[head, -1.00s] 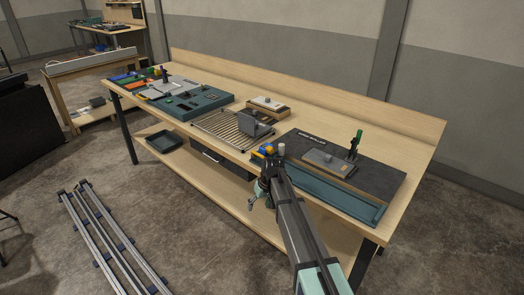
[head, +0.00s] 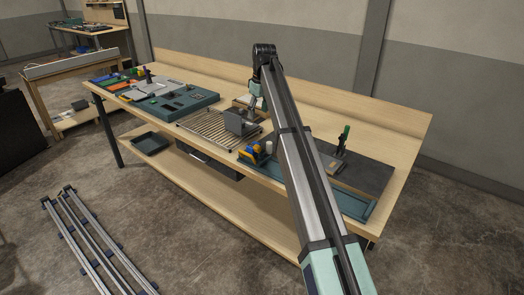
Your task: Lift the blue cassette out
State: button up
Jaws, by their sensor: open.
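I cannot pick out the blue cassette for certain at this size. Small blue pieces (head: 102,79) also lie at the bench's far left end. My gripper (head: 249,106) points down over the middle of the bench, just behind or above a grey box (head: 239,122) on a slatted rack (head: 205,128). It is open; its fingertips are small and partly hidden, and I cannot tell whether they touch anything.
A teal tray with dark pockets (head: 178,106) lies left of the rack. A dark board (head: 365,172) with a green-handled clamp (head: 344,137) lies right of my arm, which hides part of it. The wooden bench (head: 385,130) has bare room at the back right.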

jog(key=f+p, duration=0.1)
jog(key=f, duration=0.3)
jog(key=a+f+p, duration=0.1)
jog(key=f, duration=0.2)
jog(key=f+p, duration=0.1)
jog(key=f, duration=0.3)
jog(key=shift+w+a+f, duration=0.15)
jog(key=shift+w+f, duration=0.15)
jog(key=shift+w, duration=0.1)
jog(key=shift+w+a+f+p, duration=0.15)
jog(key=shift+f+p, duration=0.3)
jog(key=shift+f, duration=0.4)
jog(key=shift+a+f+p, duration=0.15)
jog(key=shift+f+p, duration=0.35)
jog(key=shift+f, duration=0.4)
jog(key=shift+w+a+f+p, duration=0.15)
jog(key=shift+f+p, duration=0.3)
jog(key=shift+f, duration=0.4)
jog(key=shift+s, duration=0.15)
jog(key=c, duration=1)
